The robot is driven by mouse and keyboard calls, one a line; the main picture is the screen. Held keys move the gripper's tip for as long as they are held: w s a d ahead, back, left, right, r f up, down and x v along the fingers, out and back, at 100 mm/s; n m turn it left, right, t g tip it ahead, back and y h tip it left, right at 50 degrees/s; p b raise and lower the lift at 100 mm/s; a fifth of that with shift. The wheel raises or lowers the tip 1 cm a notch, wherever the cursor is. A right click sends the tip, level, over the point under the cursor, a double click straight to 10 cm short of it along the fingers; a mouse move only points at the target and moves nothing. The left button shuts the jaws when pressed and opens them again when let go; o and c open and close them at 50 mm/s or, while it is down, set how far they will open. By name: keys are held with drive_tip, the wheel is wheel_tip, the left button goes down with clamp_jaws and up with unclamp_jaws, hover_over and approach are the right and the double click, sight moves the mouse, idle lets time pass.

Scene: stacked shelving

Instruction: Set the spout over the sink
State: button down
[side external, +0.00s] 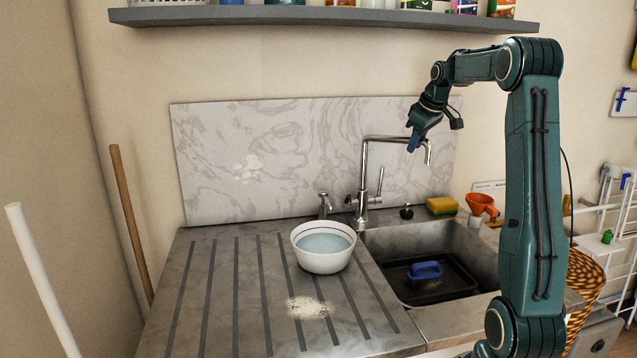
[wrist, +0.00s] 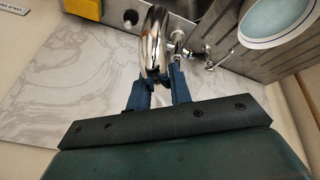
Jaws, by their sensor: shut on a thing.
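The chrome tap has a tall square-bent spout (side external: 385,137); its upper run reaches right and its downturned end hangs over the sink (side external: 420,243) near the back. My gripper (side external: 412,148) is at the outer part of the spout, near the bend. In the wrist view my gripper (wrist: 161,92) has its two blue fingers on either side of the shiny spout (wrist: 155,40), shut on it. The fingers partly hide the spout. The tap's base and lever (side external: 379,184) stand behind the sink's left back corner.
A white bowl of water (side external: 323,262) stands on the ribbed drainboard (side external: 215,300), with white powder (side external: 308,307) in front. A black tray with a blue-handled brush (side external: 426,271) lies in the sink. A yellow sponge (side external: 441,207) and orange funnel (side external: 482,204) sit behind. A shelf (side external: 330,17) overhangs above.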

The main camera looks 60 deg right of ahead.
drive_tip(key=c, duration=1.3)
unclamp_jaws()
drive_tip(key=v, duration=0.7)
drive_tip(key=shift+r, duration=0.25)
